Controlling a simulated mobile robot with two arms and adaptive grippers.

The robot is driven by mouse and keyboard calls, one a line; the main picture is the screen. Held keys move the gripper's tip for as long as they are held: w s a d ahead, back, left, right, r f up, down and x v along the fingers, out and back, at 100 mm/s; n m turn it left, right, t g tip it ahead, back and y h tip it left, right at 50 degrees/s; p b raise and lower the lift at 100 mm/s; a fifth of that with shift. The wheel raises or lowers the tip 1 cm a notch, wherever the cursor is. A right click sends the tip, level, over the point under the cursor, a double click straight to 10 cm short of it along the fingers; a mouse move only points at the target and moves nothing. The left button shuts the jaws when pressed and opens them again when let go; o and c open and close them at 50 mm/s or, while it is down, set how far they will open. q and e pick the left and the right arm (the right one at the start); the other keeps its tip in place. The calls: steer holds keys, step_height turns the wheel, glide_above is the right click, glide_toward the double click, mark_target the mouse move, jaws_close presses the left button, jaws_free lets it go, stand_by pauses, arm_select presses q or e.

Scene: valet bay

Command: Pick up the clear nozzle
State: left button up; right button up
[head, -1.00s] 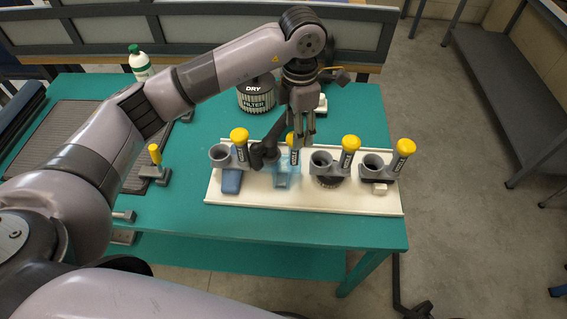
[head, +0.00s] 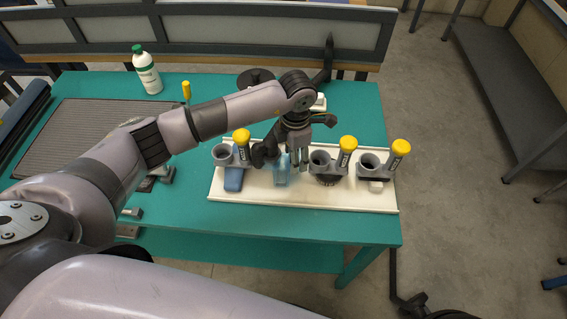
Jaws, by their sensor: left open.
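The clear nozzle (head: 281,174) is a pale-blue, see-through piece, second from the left on a white board (head: 260,201). Its upper part is largely hidden by my left gripper (head: 281,162). That gripper points down and is open, with one dark finger to the left of the nozzle and grey finger parts to its right. I cannot tell whether the fingers touch it. My right gripper is not in view.
A blue nozzle (head: 233,180) stands close on the left, a round brush nozzle (head: 327,181) close on the right, and a small white nozzle (head: 376,186) farther right. Yellow-topped handles stand beside them. A white bottle (head: 148,75) stands at the table's back left.

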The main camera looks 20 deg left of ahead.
arm_select(q)
jaws_close()
stand_by(0.5)
steer(key=shift+r, duration=0.15)
steer(key=shift+w+r, duration=0.1)
steer(key=shift+r, duration=0.55)
step_height(320, 180, up, 19)
steer(key=b, duration=0.3)
steer(key=shift+f+b, duration=0.2)
steer(key=shift+b, duration=0.2)
